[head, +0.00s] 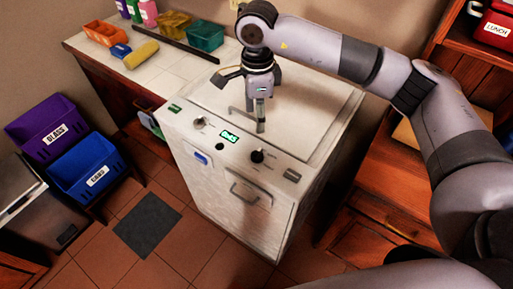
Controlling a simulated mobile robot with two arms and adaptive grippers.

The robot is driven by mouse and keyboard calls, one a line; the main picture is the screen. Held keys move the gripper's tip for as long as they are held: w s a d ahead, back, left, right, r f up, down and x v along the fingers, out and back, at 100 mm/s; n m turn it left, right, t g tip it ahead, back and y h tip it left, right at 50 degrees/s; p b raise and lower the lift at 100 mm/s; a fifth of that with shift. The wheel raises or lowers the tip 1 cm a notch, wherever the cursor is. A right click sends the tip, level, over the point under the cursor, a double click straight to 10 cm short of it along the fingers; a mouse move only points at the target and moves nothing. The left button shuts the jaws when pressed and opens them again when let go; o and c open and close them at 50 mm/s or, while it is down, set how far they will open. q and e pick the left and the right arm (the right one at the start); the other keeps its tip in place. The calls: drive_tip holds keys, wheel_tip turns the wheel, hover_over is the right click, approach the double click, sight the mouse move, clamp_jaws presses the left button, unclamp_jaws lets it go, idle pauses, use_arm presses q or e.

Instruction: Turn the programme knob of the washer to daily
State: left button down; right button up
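The white washer (185,160) stands in the middle of the head view, with its control strip along the front top edge. I cannot read the marks around the knobs or tell which one is the programme knob. My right gripper (257,125) points down over the washer top, behind the strip, apart from both knobs. Its finger opening is unclear. My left gripper is out of view.
Purple (33,119) and blue (82,165) bins stand at the left.

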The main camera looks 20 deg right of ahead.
sight(257, 152)
wheel_tip(257, 152, down, 16)
drive_tip(key=p, duration=0.4)
drive_tip(key=shift+r, duration=0.2)
drive_tip(key=c, duration=1.1)
drive_tip(key=shift+c, duration=0.2)
